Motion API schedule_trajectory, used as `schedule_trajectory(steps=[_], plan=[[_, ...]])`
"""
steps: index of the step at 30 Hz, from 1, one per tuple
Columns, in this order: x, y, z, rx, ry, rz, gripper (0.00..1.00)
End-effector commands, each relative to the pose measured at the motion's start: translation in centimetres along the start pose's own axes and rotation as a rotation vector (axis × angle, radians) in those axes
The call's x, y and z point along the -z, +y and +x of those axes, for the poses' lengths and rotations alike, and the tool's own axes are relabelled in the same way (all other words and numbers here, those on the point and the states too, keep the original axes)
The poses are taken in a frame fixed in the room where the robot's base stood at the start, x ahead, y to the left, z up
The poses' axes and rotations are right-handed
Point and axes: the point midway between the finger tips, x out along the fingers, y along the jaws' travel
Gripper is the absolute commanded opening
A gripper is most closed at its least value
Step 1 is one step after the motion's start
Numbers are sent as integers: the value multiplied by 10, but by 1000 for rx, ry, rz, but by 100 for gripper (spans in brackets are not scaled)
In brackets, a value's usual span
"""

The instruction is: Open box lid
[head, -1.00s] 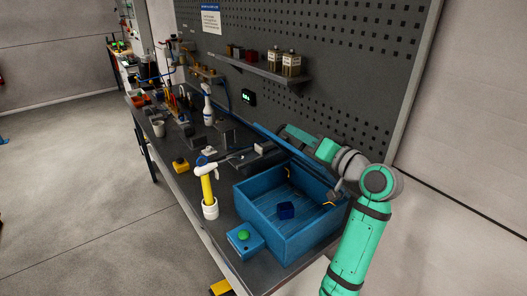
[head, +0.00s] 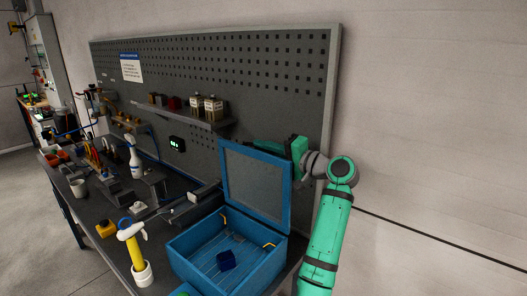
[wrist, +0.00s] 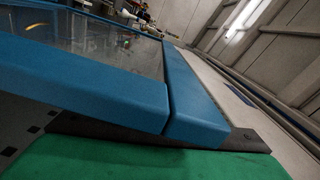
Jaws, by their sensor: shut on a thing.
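The blue box (head: 245,273) stands open at the front of the workbench. Its lid (head: 256,183), a blue frame around a grey panel, stands roughly upright at the box's back edge. In the wrist view the lid's blue frame (wrist: 85,87) runs close across the picture, above my green gripper body.
A yellow-handled hammer (head: 132,246) stands in a white holder left of the box. A white spray bottle (head: 135,160) and several tools crowd the bench further left. The pegboard (head: 290,75) with a shelf (head: 195,127) rises behind the lid.

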Motion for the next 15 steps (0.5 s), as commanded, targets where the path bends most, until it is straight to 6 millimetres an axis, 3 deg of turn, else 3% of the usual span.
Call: schedule_trajectory(steps=[15], plan=[[7,9,-4,-7,1,40,0]])
